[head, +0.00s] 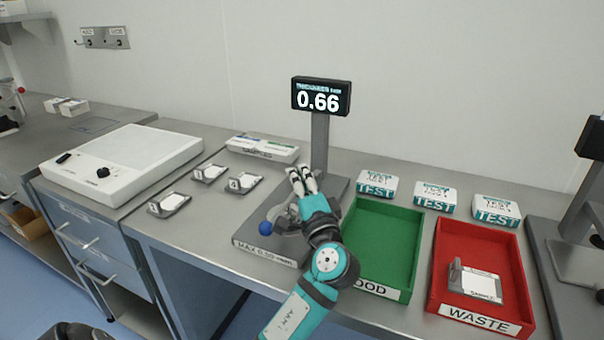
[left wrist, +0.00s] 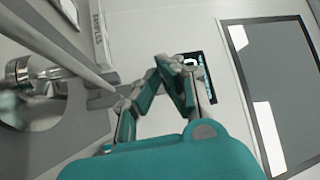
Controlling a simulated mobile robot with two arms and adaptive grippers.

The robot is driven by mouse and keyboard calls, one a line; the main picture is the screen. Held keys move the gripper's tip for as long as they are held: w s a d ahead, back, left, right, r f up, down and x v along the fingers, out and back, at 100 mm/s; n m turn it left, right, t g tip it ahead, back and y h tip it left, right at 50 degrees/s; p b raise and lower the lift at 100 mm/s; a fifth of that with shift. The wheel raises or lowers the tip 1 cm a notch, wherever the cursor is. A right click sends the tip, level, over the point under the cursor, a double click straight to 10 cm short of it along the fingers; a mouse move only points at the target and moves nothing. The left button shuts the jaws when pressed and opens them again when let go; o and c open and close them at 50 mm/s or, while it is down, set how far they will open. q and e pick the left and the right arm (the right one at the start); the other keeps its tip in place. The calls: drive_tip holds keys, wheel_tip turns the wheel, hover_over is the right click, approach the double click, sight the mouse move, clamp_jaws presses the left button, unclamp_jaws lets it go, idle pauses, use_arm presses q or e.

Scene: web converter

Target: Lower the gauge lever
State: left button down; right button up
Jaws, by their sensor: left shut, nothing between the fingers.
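The thickness gauge stands at the middle of the bench in the head view. Its display (head: 321,96) reads 0.66, and its metal base (head: 266,252) carries a label with a maximum value. The lever's blue ball knob (head: 266,228) sticks out to the left, low over the base. My left gripper (head: 303,172) is shut and empty, in front of the gauge post, above and right of the knob. Its arm hides part of the gauge. The left wrist view shows the gripper's fingers (left wrist: 172,62) with the display (left wrist: 196,76) behind them; the knob is not visible there.
A green bin (head: 385,208) and a red bin (head: 460,235) holding one piece stand to the right. Several TEST boxes (head: 434,195) stand behind them. Several small trays (head: 209,172) and a white light box (head: 125,158) lie left. A second device (head: 570,245) stands far right.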

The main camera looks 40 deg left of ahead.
use_arm(q)
drive_tip(key=shift+s+d+f+b, duration=0.1)
drive_tip(key=shift+s+f+b, duration=0.25)
drive_tip(key=shift+f, duration=0.25)
drive_tip(key=shift+d+f, duration=0.1)
drive_tip(key=shift+d, duration=0.05)
drive_tip(key=v, duration=1.1)
drive_tip(key=shift+s+d, duration=0.25)
drive_tip(key=shift+f, duration=0.15)
